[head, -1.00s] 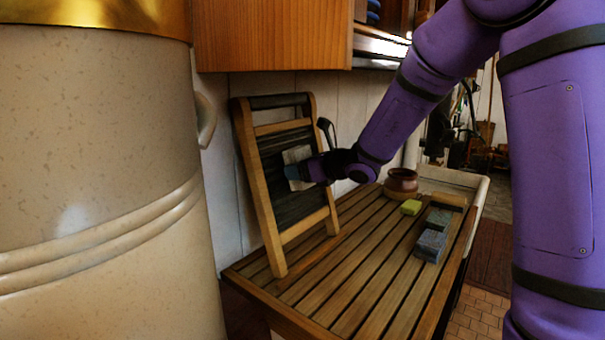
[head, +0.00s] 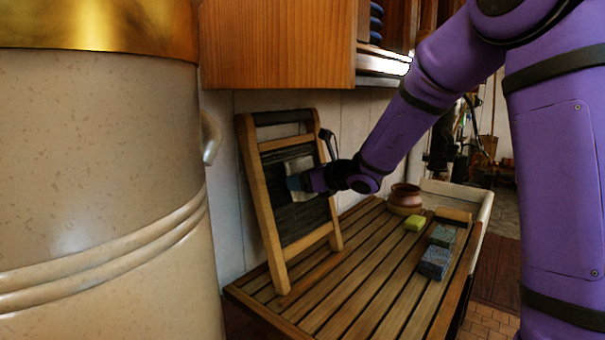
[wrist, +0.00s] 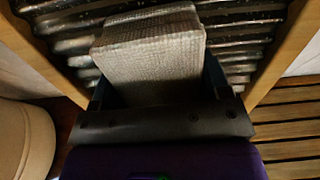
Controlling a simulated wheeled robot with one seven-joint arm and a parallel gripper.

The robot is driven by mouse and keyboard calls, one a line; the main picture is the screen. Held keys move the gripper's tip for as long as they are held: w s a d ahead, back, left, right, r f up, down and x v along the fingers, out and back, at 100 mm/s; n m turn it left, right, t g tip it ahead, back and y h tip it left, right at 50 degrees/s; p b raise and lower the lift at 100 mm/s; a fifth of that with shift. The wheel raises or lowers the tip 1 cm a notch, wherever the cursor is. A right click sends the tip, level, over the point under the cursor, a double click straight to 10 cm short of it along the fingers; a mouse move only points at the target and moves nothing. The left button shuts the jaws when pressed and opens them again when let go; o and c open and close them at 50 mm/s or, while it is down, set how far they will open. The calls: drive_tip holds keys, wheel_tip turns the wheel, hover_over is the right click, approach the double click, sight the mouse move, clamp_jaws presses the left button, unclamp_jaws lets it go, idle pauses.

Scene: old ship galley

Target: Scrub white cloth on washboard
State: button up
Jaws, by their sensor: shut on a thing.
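The washboard (head: 252,188) leans against the wall on the slatted wooden table, with a light wood frame and a dark ridged panel. My gripper (head: 297,184) is shut on the white cloth (head: 299,166), a folded woven pad, and holds it at the middle of the ridged panel. In the wrist view the cloth (wrist: 150,45) sits between the fingers of my gripper (wrist: 158,85), with the ridges (wrist: 245,35) behind it. Whether the cloth presses on the ridges is hard to tell.
The slatted table (head: 340,285) also holds a yellow-green sponge (head: 415,223), blue-grey blocks (head: 435,262) and a brown clay pot (head: 405,198). A large speckled cream vessel (head: 100,180) stands close at left. A wooden cabinet (head: 280,45) hangs above. The table's front middle is clear.

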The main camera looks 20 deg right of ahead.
sight(303, 212)
drive_tip(key=shift+s+d+f, duration=0.1)
drive_tip(key=shift+s+f, duration=0.05)
drive_tip(key=shift+f, duration=0.7)
drive_tip(key=shift+s+d+f, duration=0.15)
drive_tip(key=shift+s+f, duration=0.05)
drive_tip(key=shift+f, duration=0.65)
drive_tip(key=shift+s+d+f, duration=0.1)
drive_tip(key=shift+s+f, duration=0.05)
drive_tip(key=shift+f, duration=0.7)
drive_tip(key=shift+f, duration=0.1)
drive_tip(key=shift+s+d+f, duration=0.15)
drive_tip(key=shift+s+f, duration=0.1)
drive_tip(key=shift+f, duration=0.6)
drive_tip(key=shift+s+d+f, duration=0.1)
drive_tip(key=shift+s+f, duration=0.1)
drive_tip(key=shift+f, duration=0.6)
drive_tip(key=shift+w+a+r, duration=0.25)
drive_tip(key=shift+w+r, duration=0.15)
drive_tip(key=shift+r, duration=1.4)
drive_tip(key=shift+w+a+r, duration=0.25)
drive_tip(key=shift+w+r, duration=0.15)
drive_tip(key=shift+r, duration=1.45)
drive_tip(key=shift+w+a+r, duration=0.25)
drive_tip(key=shift+w+r, duration=0.15)
drive_tip(key=shift+r, duration=1.4)
drive_tip(key=shift+v, duration=3)
drive_tip(key=shift+v, duration=1.5)
